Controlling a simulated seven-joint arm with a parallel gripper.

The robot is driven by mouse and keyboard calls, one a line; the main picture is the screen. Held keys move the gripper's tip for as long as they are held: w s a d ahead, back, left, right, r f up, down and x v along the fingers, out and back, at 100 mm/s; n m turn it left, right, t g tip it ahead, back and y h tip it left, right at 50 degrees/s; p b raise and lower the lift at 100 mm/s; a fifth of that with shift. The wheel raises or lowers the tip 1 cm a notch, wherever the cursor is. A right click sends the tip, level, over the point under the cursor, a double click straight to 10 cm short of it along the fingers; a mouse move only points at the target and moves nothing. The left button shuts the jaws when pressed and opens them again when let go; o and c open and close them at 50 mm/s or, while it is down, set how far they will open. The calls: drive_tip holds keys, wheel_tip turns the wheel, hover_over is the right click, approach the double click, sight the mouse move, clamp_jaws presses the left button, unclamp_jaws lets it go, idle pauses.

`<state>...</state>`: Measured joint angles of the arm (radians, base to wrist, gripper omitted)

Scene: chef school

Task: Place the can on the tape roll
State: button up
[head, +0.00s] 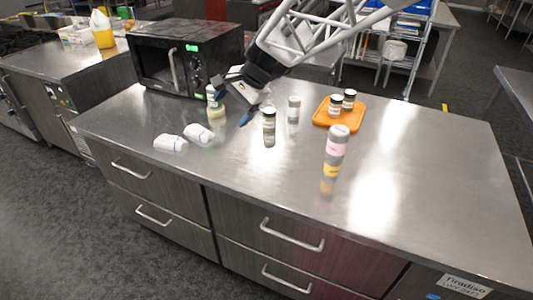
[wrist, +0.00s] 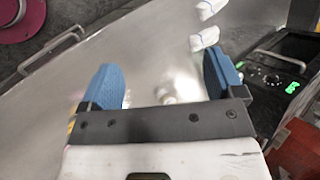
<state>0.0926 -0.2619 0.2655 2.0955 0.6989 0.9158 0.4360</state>
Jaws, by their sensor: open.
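A small pale can (head: 211,95) with a greenish label stands upright in front of the microwave. A pale yellow ring-like thing, seemingly the tape roll (head: 216,113), shows directly below it. The can appears to be on it, but I cannot tell whether they touch. My gripper (head: 232,104) is just right of the can, low over the counter, with its blue fingers apart. In the wrist view my gripper (wrist: 163,80) is open, with a blurred whitish thing (wrist: 165,96) between and beyond the fingers. Nothing is visibly clamped.
Jars (head: 269,122) (head: 293,108) stand to the right of my gripper. An orange tray (head: 323,117) holds two jars. The black microwave (head: 185,57) is behind. The counter's right side is clear.

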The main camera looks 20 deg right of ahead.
drive_tip(key=s+d+f+n+h, duration=0.1)
drive_tip(key=s+n, duration=0.4)
drive_tip(key=s, duration=0.8)
drive_tip(key=s+d+f+n+h, duration=0.2)
drive_tip(key=s+n+h, duration=0.3)
drive_tip(key=s, duration=0.9)
drive_tip(key=shift+s+d+g, duration=0.3)
drive_tip(key=shift+d, duration=0.3)
